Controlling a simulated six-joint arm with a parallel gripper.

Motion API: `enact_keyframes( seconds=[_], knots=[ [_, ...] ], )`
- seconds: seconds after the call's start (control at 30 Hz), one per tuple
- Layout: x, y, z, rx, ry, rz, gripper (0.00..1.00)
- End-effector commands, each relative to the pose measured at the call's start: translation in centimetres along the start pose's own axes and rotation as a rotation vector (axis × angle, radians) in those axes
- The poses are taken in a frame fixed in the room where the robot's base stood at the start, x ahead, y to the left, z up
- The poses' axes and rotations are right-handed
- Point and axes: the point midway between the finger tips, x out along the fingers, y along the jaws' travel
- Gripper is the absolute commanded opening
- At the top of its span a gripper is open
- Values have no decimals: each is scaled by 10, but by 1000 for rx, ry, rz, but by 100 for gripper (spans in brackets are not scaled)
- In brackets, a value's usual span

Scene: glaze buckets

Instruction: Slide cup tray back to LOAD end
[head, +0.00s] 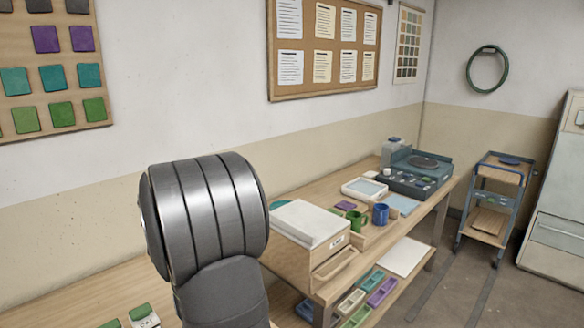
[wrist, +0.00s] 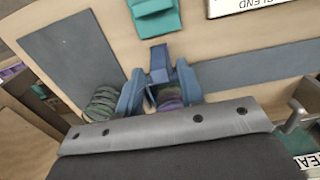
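No tray with a readable LOAD label shows in either view. A green mug (head: 357,221) and a blue mug (head: 380,214) stand side by side on the bench in the head view; I cannot tell whether a cup tray is under them. In the wrist view a grey bolted bar of my gripper (wrist: 175,122) crosses the lower part. I cannot tell whether the gripper touches anything.
A wooden drawer box (head: 300,250) with a white top stands left of the mugs. A blue-grey machine (head: 419,172) is on the bench's far end. Coloured trays (head: 381,292) lie on the lower shelf. A trolley (head: 494,200) stands right; floor between is clear.

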Motion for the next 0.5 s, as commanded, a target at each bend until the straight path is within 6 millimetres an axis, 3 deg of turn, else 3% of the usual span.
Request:
enact_keyframes(
  seconds=[0.27, 0.5],
  knots=[
    [-1, 0, 1, 0, -2, 0, 34],
    [-27, 0, 0, 0, 0, 0, 34]
  ],
)
